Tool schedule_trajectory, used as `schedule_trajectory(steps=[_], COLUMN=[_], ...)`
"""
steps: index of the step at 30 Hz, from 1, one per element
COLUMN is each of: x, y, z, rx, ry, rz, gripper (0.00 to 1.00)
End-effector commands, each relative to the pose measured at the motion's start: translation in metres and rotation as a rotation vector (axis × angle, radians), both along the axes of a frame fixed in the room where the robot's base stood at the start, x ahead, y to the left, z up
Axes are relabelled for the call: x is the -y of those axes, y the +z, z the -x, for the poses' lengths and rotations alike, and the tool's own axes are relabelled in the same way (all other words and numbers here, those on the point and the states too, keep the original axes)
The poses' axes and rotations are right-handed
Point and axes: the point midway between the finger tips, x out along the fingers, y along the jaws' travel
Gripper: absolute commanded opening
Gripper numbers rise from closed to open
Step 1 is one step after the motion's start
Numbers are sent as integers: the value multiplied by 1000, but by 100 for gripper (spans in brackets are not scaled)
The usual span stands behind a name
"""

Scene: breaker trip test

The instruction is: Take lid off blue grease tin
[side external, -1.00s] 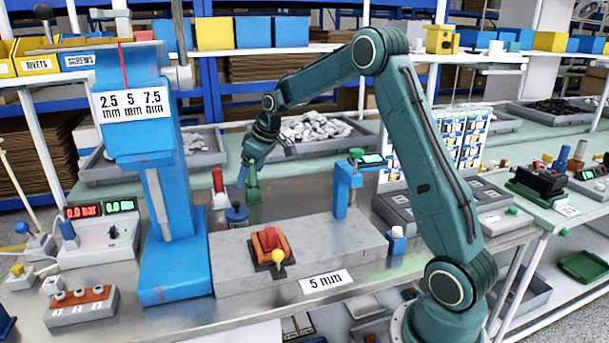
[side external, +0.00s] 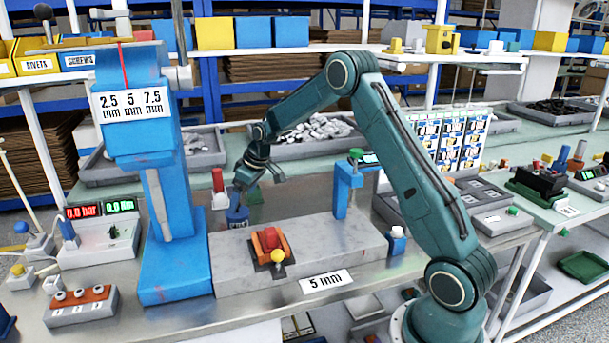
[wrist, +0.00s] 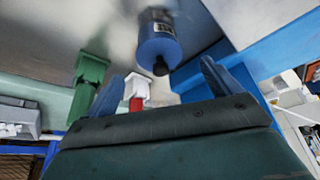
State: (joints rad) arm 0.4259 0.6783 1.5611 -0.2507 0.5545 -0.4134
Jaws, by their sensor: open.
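The blue grease tin (side external: 237,215) stands upright on the metal bench, just behind the grey stone slab. In the wrist view my gripper (wrist: 162,80) is open, with one blue finger on each side of the knob and visible space between. Whether a fingertip touches the lid cannot be told.
The blue press column (side external: 175,215) rises to the left.

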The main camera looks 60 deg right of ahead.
Motion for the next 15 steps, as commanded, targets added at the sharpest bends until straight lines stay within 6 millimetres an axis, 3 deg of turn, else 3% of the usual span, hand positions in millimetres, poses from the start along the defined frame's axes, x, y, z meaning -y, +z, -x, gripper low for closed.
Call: schedule_trajectory(steps=[9, 15], x=[-1, -2], y=[-32, -43], z=[-12, -18], rx=[-3, 0], ry=[0, 0], rz=[0, 0], gripper=[89, 89])
